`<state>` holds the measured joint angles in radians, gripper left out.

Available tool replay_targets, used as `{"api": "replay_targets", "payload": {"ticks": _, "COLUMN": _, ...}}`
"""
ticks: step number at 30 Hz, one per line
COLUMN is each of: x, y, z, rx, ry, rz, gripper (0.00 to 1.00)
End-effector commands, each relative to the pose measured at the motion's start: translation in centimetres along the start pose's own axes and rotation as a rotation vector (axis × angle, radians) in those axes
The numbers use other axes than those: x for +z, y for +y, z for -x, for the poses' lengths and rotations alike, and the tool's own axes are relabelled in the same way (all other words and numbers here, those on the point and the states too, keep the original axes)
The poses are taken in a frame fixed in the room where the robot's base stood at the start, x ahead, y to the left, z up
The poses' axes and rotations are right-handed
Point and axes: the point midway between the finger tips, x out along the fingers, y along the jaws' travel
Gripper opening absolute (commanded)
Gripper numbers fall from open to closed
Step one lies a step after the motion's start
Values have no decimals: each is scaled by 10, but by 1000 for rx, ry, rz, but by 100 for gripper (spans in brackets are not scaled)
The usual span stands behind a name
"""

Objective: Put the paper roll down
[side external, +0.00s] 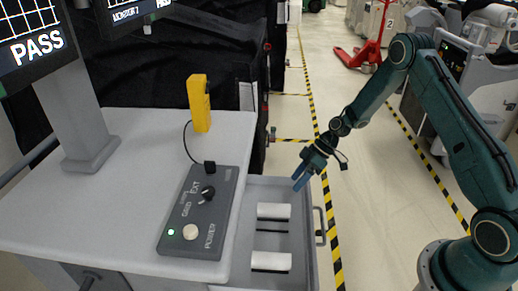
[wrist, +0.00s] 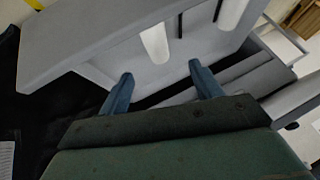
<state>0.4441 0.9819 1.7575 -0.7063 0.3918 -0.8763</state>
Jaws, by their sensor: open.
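Two white paper rolls lie apart in the open grey drawer (side external: 304,276): the far roll (side external: 273,211) and the near roll (side external: 271,262). My gripper (side external: 298,186) is above the drawer's far end, a little beyond and to the right of the far roll. In the wrist view my gripper (wrist: 160,70) has its two blue fingers spread with nothing between them. One white roll (wrist: 154,43) shows just beyond the fingertips, and another white roll (wrist: 231,13) is cut by the top edge. Neither roll is held.
A grey cart top (side external: 130,165) stands left of the drawer. It carries a control box (side external: 203,213) with knobs, a yellow handheld device (side external: 199,104) on a cable and a monitor (side external: 36,39) reading PASS. Dark slots lie beside the rolls. Open floor lies right of the drawer.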

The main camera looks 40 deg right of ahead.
Motion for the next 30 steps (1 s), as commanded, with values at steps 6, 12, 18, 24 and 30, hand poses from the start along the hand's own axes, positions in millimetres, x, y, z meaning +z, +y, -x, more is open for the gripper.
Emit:
{"api": "replay_targets", "payload": {"ticks": 6, "x": 0, "y": 0, "z": 2, "rx": -1, "ry": 0, "rz": 0, "gripper": 65}}
{"api": "replay_targets", "payload": {"ticks": 12, "x": 0, "y": 0, "z": 2, "rx": 0, "ry": 0, "rz": 0, "gripper": 65}}
{"api": "replay_targets", "payload": {"ticks": 18, "x": 0, "y": 0, "z": 2, "rx": 0, "ry": 0, "rz": 0, "gripper": 65}}
{"api": "replay_targets", "payload": {"ticks": 24, "x": -8, "y": -5, "z": 11, "rx": 12, "ry": -11, "rz": 0, "gripper": 65}}
{"api": "replay_targets", "payload": {"ticks": 30, "x": -26, "y": -20, "z": 37, "rx": 47, "ry": -47, "rz": -12, "gripper": 65}}
